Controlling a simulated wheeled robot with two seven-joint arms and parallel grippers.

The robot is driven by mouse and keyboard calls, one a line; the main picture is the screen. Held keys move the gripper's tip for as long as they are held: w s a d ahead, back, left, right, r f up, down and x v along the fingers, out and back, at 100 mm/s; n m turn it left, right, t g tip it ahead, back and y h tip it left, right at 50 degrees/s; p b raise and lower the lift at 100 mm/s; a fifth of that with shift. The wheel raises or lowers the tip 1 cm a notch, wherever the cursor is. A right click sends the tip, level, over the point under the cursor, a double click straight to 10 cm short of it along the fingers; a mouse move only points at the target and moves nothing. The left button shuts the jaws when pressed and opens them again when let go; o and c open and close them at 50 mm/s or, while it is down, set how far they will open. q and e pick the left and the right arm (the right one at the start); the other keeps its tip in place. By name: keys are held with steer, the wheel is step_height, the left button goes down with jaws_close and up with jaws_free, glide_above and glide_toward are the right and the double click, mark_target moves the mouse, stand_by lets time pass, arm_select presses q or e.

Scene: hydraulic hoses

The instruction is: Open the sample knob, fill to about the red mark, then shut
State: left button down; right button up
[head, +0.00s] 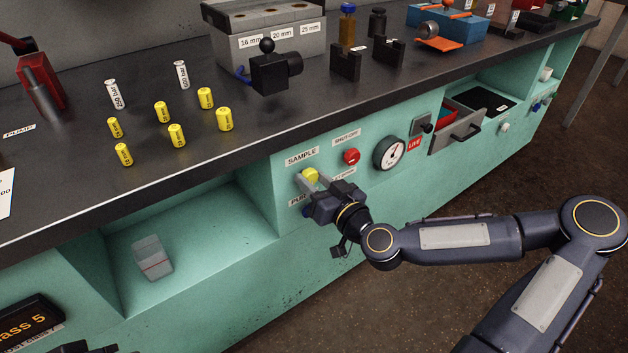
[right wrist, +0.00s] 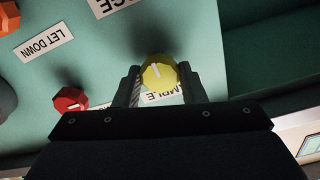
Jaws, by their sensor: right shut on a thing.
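The yellow sample knob (head: 310,174) sits on the green panel under the SAMPLE label. My right gripper (head: 316,186) is shut on it from the front. In the right wrist view the knob (right wrist: 158,72) sits between the two fingertips, with a white pointer line on its face.
A red knob (head: 351,156), a gauge (head: 389,153) and an open drawer (head: 457,135) lie right of the sample knob. A blue knob is mostly hidden behind my gripper. Yellow and white tagged cylinders stand on the dark benchtop (head: 200,155).

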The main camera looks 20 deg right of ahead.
steer(key=shift+m, duration=0.3)
steer(key=m+p, duration=0.1)
steer(key=m, duration=0.2)
steer(key=shift+m+p, duration=0.5)
steer(key=shift+m, duration=1.8)
steer(key=o, duration=1)
steer(key=shift+s+d, duration=0.1)
